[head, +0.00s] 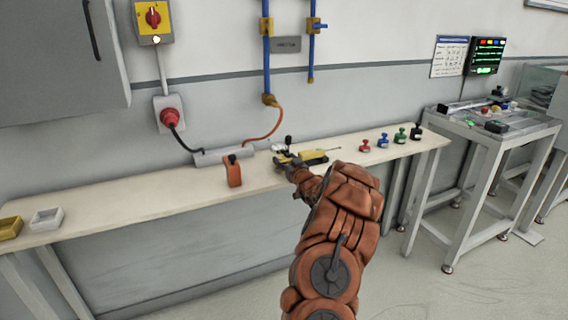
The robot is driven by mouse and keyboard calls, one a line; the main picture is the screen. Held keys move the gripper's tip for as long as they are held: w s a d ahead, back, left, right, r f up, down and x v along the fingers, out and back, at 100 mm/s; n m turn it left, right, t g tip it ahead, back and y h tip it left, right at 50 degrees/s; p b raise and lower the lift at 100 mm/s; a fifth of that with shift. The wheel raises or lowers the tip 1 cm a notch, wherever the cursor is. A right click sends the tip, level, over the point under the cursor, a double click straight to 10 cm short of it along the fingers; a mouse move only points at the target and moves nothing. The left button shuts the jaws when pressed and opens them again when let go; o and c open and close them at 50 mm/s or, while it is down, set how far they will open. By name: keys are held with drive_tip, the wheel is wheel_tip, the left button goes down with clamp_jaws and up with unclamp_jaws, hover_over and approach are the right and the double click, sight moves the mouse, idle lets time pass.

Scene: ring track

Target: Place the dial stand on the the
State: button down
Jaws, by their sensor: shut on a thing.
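My gripper (288,163) is over the middle of the long bench, at the end of my orange arm. It is shut on a small black-and-white thing (284,148), which looks like the dial stand. The thing shows just beyond the fingers, with a black knob on top. My fingers hide its lower part, so I cannot tell whether it touches the bench. The task does not name a clear target place.
A yellow tool (314,156) lies close right of my gripper. An orange block (233,171) and grey power strip (222,156) are left. Several coloured stamp-like pieces (383,140) stand right. Yellow (10,228) and white (47,218) trays sit far left. The bench (140,198) between is clear.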

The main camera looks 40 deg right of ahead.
drive_tip(key=shift+r, duration=0.2)
drive_tip(key=shift+d+r, duration=0.1)
drive_tip(key=shift+r, duration=0.2)
drive_tip(key=shift+s+a+r, duration=0.15)
drive_tip(key=shift+r, duration=0.6)
drive_tip(key=shift+s+a+r, duration=0.15)
drive_tip(key=shift+r, duration=0.55)
drive_tip(key=s+a+r+b, duration=0.1)
drive_tip(key=s+a+b, duration=0.1)
drive_tip(key=s+a, duration=0.8)
drive_tip(key=shift+s+a+r, duration=0.2)
drive_tip(key=shift+s+a, duration=0.1)
drive_tip(key=shift+s, duration=0.15)
